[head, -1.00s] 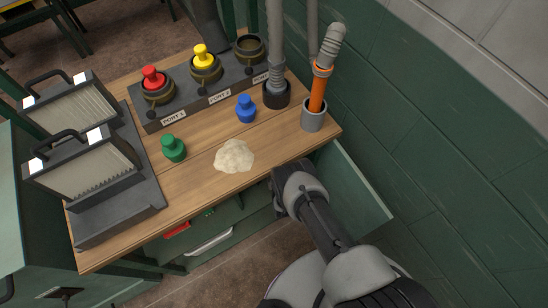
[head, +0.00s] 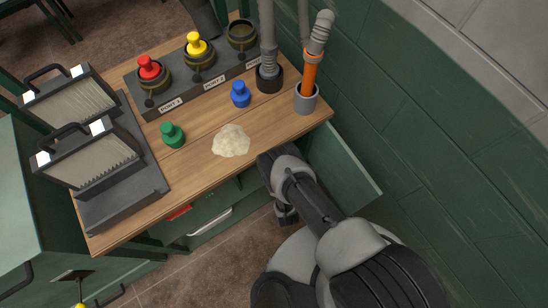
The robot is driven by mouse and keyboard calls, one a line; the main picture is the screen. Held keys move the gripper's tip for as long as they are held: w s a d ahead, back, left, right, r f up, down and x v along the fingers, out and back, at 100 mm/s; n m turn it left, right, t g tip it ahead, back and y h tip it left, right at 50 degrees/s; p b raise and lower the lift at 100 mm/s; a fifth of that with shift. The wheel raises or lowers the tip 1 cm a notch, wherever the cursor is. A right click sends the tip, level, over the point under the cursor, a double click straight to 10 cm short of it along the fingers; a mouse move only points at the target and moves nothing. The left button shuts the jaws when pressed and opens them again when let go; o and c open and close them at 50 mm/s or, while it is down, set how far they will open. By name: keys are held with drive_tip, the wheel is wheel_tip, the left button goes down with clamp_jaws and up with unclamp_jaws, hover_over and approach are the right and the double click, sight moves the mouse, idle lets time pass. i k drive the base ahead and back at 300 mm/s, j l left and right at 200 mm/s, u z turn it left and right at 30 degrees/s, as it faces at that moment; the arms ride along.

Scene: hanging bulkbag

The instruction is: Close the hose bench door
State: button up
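The hose bench has a wooden top (head: 195,180) and a green body below it. Its green door (head: 342,165) stands open at the bench's right end, swung out toward me along the green wall. My arm reaches from the lower right to the bench's front edge, just left of the open door. I cannot tell whether the arm touches the door.
On the bench are a pale powder heap (head: 231,141), a green plug (head: 172,134), a blue plug (head: 240,94), an orange-handled hose (head: 310,72), a port block (head: 165,105) and two filter panels (head: 88,157). A green cabinet (head: 30,210) stands left. Brown floor (head: 235,250) is clear before the bench.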

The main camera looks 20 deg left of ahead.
sight(353, 188)
drive_tip(key=k+l, duration=0.7)
drive_tip(key=k, duration=0.2)
